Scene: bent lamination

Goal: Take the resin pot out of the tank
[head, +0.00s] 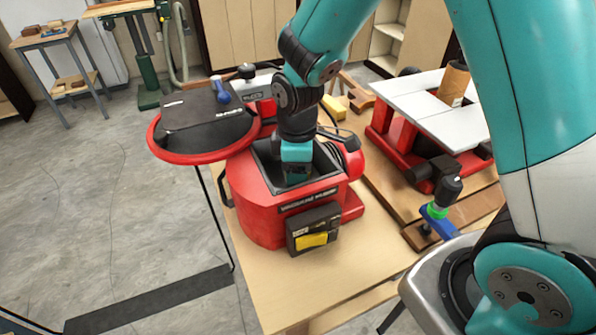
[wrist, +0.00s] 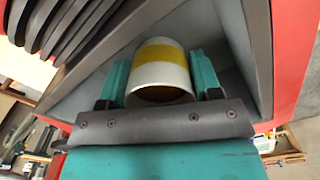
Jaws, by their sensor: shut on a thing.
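The tank is a red housing (head: 262,214) with a dark square opening, standing on the wooden bench. Its grey inner wall (wrist: 228,40) shows in the wrist view. My gripper (head: 296,172) reaches down into the opening from above. In the wrist view my gripper (wrist: 160,78) has its two teal fingers on either side of the resin pot (wrist: 160,72), a white cylinder with a yellow band, and is shut on it. The pot is inside the tank walls. In the head view the pot is hidden by my gripper and the tank rim.
The tank's round black lid (head: 205,125) with a red rim stands open to the left. A red machine with a white top (head: 425,105) is on the right of the bench, with a blue clamp (head: 440,222) near it. The bench front (head: 300,285) is clear.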

